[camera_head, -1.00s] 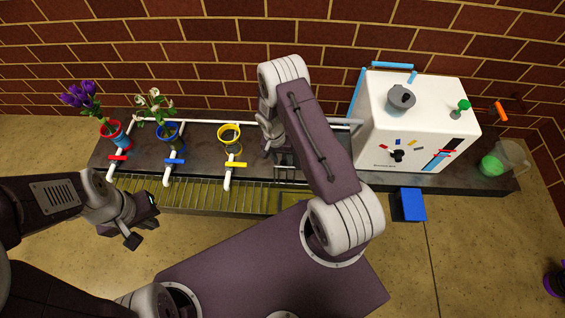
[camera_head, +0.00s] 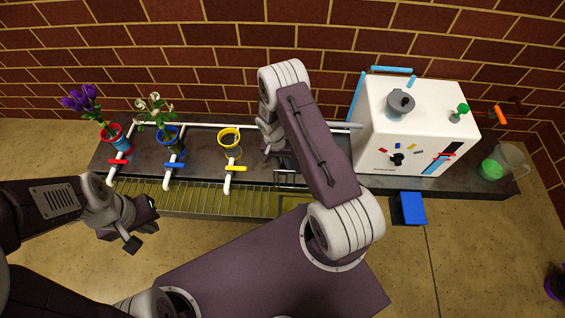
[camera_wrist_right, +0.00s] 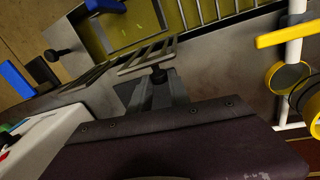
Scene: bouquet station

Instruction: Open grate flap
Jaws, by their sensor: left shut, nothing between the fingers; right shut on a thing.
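The grate flap (camera_wrist_right: 148,54) is a small slotted metal panel. In the right wrist view it stands tilted up beside an uncovered yellow-floored trough opening (camera_wrist_right: 120,30). My right gripper (camera_wrist_right: 160,78) is shut on the dark knob (camera_wrist_right: 159,74) of the flap. In the head view the flap (camera_head: 286,180) shows only in part, beside my right forearm, and my right arm hides most of the right gripper. The opening (camera_head: 293,205) also shows there in part. My left gripper (camera_head: 142,222) is shut and empty, in front of the grate's left part.
The long fixed grate (camera_head: 200,200) runs along the counter's front. Above it are white pipes with red (camera_head: 117,162), blue (camera_head: 174,166) and yellow (camera_head: 236,168) valves. Red, blue and yellow pots (camera_head: 229,136) stand behind. A white machine (camera_head: 430,120) and blue tray (camera_head: 412,208) are on the right.

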